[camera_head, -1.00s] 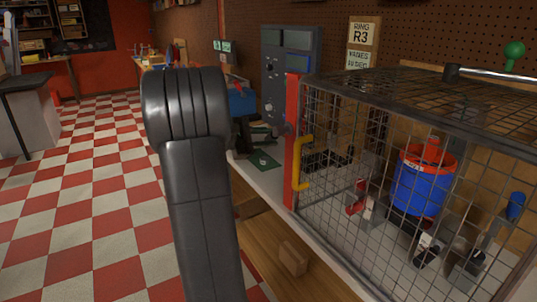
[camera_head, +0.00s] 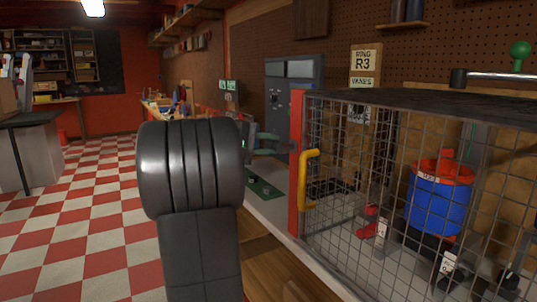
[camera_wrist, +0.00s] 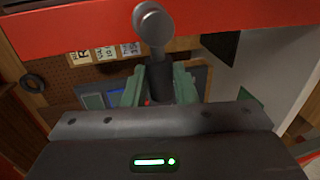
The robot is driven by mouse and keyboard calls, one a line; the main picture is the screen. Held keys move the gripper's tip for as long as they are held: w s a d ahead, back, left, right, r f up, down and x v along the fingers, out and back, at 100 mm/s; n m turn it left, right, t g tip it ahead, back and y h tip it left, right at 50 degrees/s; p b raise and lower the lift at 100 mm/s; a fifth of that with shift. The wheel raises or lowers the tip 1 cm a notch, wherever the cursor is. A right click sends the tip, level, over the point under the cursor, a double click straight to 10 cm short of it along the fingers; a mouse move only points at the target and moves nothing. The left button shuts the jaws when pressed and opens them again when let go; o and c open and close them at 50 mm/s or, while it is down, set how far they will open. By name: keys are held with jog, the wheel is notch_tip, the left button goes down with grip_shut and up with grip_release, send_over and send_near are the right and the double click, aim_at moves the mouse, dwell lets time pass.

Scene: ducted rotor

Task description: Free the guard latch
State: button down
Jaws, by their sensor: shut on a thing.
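The guard latch (camera_wrist: 152,22) shows in the wrist view as a grey rounded end on a short stem with a dark cylindrical grip below, in front of a red bar. My gripper (camera_wrist: 158,84) has green fingers on both sides of the dark grip and is shut on it. In the head view, my arm hides most of the gripper; a little green shows beside the red post (camera_head: 297,165) of the wire guard cage (camera_head: 410,190). How the latch meets the post is hidden there.
A yellow handle (camera_head: 305,180) is on the red post. Inside the cage stand a blue and red rotor drum (camera_head: 440,200) and small tagged parts. A grey control cabinet (camera_head: 290,95) stands behind. Checkered floor (camera_head: 95,220) is open at the left.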

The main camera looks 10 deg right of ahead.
jog(key=shift+r, duration=0.1)
dwell(0.5)
jog(key=c, duration=1.2)
grip_release()
jog(key=shift+o, duration=0.2)
jog(key=shift+a, duration=0.1)
jog(key=v, duration=1.3)
jog(key=shift+s+a, duration=0.2)
jog(key=shift+a, duration=0.1)
jog(key=x, duration=1.4)
jog(key=shift+r, duration=0.1)
